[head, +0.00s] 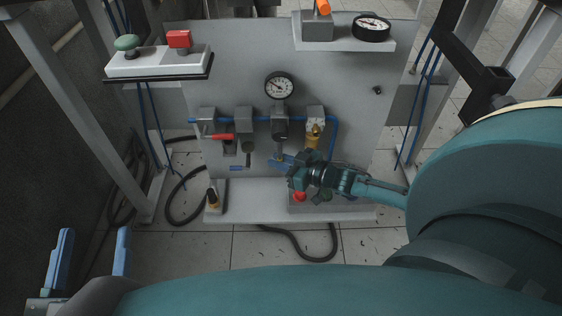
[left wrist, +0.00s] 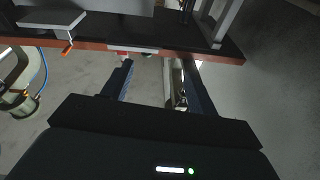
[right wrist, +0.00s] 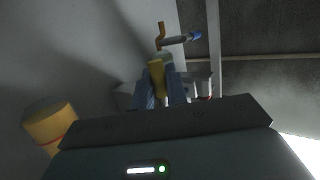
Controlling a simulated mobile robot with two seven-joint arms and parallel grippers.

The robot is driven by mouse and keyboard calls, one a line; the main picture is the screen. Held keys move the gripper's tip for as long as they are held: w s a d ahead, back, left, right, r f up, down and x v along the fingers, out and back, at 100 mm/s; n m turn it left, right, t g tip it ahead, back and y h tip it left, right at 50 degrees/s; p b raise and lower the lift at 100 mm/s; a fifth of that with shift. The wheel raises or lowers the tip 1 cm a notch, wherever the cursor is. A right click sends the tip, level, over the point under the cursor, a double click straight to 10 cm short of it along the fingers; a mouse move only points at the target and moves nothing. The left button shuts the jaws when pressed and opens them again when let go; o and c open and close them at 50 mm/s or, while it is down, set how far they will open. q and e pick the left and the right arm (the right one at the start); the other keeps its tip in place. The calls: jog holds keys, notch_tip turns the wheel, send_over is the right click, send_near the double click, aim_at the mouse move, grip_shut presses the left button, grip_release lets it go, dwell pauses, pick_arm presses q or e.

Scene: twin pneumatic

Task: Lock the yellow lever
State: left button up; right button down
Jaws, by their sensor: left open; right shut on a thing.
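My right gripper (head: 277,162) reaches in from the right to the grey panel, low under the central gauge. In the right wrist view its blue fingers (right wrist: 160,88) are shut on a yellow lever (right wrist: 157,72), one finger on each side. In the head view the gripper mostly hides this lever, and its exact angle is hard to tell. My left gripper (head: 92,252) is at the lower left, open and empty, far from the panel. Its spread fingers also show in the left wrist view (left wrist: 155,80).
A pressure gauge (head: 279,86) sits above the blue pipe line. A red lever (head: 218,136) is left of my right gripper and a yellow-brass fitting (head: 313,135) is above right. A red button (head: 299,196) is on the box below. Black hoses lie on the floor.

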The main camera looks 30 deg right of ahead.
pick_arm(q)
jog(key=shift+f, duration=0.1)
pick_arm(e)
jog(key=c, duration=1.5)
grip_release()
jog(key=shift+o, duration=0.2)
jog(key=shift+s+d+r, duration=0.1)
jog(key=shift+s, duration=0.15)
pick_arm(q)
jog(key=p, duration=0.2)
jog(key=a+m+y+p, duration=0.1)
jog(key=p, duration=0.2)
jog(key=shift+s+f, duration=0.15)
pick_arm(e)
jog(key=v, duration=1.2)
jog(key=shift+s, duration=0.25)
pick_arm(q)
jog(key=shift+d+r+g, duration=0.1)
jog(key=shift+r+g, duration=0.1)
jog(key=shift+g, duration=0.1)
pick_arm(e)
jog(key=shift+r, duration=0.15)
